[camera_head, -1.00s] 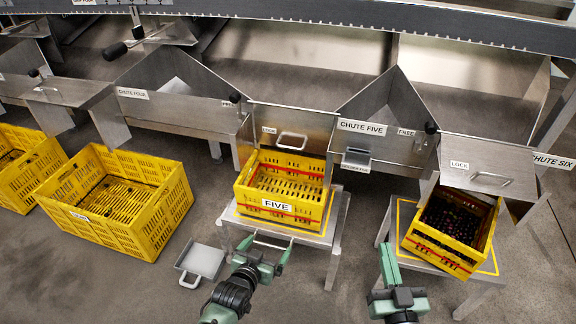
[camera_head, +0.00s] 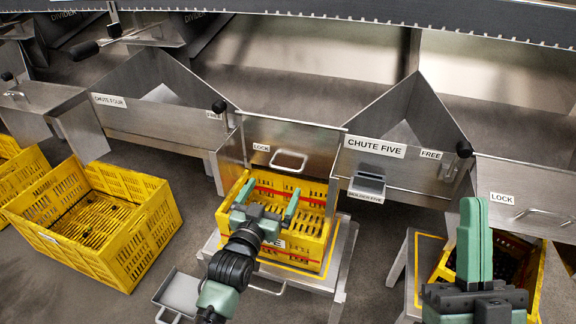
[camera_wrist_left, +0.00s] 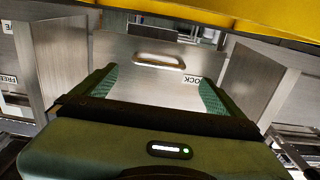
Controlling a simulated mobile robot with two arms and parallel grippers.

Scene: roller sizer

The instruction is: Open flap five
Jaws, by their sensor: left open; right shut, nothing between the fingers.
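Flap five (camera_head: 318,143) is a grey metal plate with a bar handle (camera_head: 289,160), hanging upright behind the yellow crate FIVE (camera_head: 309,249). A black-knobbed lever (camera_head: 219,106) stands at its left, between a FREE label and a LOCK label (camera_head: 261,147). My left gripper (camera_head: 270,194) is open over the crate, in front of and below the handle. In the left wrist view the flap (camera_wrist_left: 150,90) and its handle (camera_wrist_left: 158,61) show between the spread fingers, apart from them. My right gripper (camera_head: 473,240) is shut and empty at the lower right.
CHUTE FIVE's label (camera_head: 375,147) and a small metal box (camera_head: 368,183) are right of the flap. Crate FIVE stands on a metal stand (camera_head: 345,250). A yellow crate (camera_head: 110,215) is on the floor at left. The neighbouring flap (camera_head: 525,190) is at right.

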